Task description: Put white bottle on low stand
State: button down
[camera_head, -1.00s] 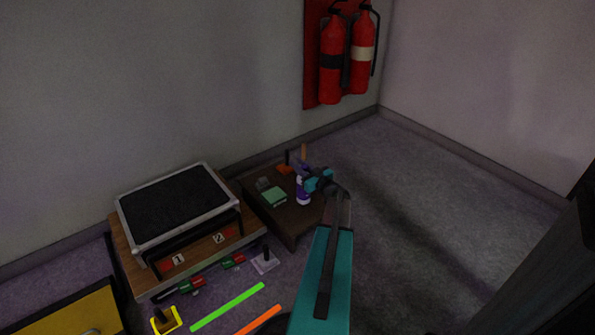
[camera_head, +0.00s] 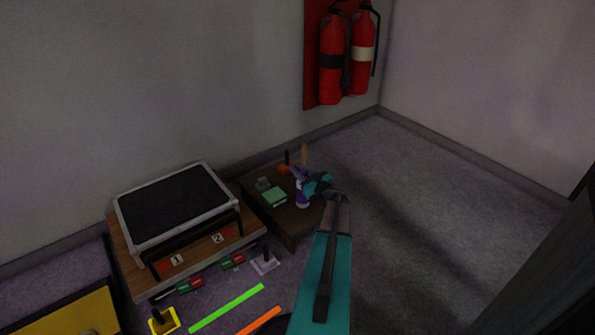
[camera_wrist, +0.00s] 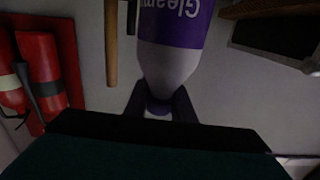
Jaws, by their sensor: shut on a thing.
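The white bottle (camera_head: 302,198) has a purple label and a purple top. In the head view it is at the front right part of the low dark wooden stand (camera_head: 286,221). I cannot tell whether its base touches the stand top. My gripper (camera_head: 307,181) is shut on the bottle near its upper part. In the wrist view the bottle (camera_wrist: 172,50) shows large with its purple label, and the dark fingers of my gripper (camera_wrist: 159,104) close around its narrow purple neck.
A green block (camera_head: 274,197), a grey item (camera_head: 263,184) and an orange item (camera_head: 283,169) are on the stand. A wooden case with a black top (camera_head: 173,205) stands left. Fire extinguishers (camera_head: 333,60) hang on the wall. The floor right of the stand is clear.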

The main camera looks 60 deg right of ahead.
jog(key=shift+f, duration=0.1)
jog(key=c, duration=1.5)
grip_release()
jog(key=shift+s+r, duration=0.15)
jog(key=shift+r, duration=0.05)
jog(key=p+v, duration=0.2)
jog(key=v, duration=0.9)
jog(key=shift+s+a+p, duration=0.2)
jog(key=shift+s+p, duration=0.1)
jog(key=shift+s, duration=0.15)
